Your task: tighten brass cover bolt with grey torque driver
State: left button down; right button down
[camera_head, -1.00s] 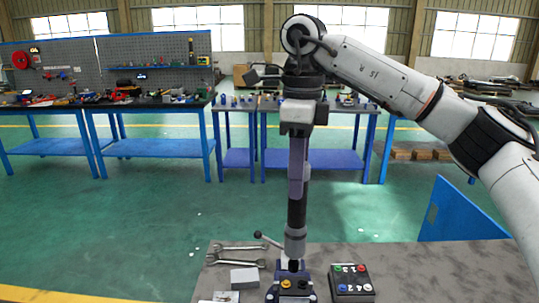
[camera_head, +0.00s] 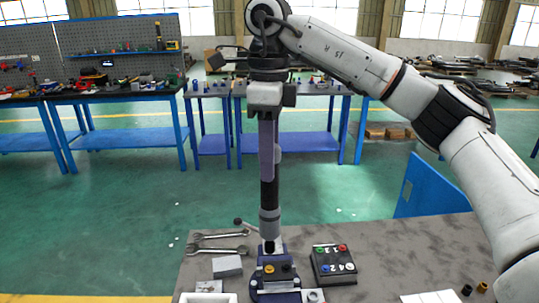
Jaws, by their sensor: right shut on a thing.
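My right gripper (camera_head: 267,140) is shut on the torque driver (camera_head: 269,192), a long upright tool with a black shaft and a grey lower collar. The driver's dark tip (camera_head: 268,247) is over or just behind the blue fixture (camera_head: 257,280) on the bench; I cannot tell whether it touches anything. A small brass-coloured round piece (camera_head: 269,268), perhaps the brass cover bolt, shows on the fixture just below the tip in the picture. A dark round piece (camera_head: 287,267) is beside it on the right. My left gripper is not in view.
On the grey bench (camera_head: 385,258), wrenches (camera_head: 220,249) and a grey block (camera_head: 227,266) lie left of the fixture. A black box with numbered coloured spots (camera_head: 333,264) is close on its right. A white tray (camera_head: 208,298) is at the front left.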

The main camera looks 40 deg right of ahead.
jog(key=shift+f+b, duration=1.05)
jog(key=shift+f, duration=1.2)
jog(key=shift+n+p, duration=0.35)
jog(key=shift+n, duration=0.25)
jog(key=shift+n, duration=0.4)
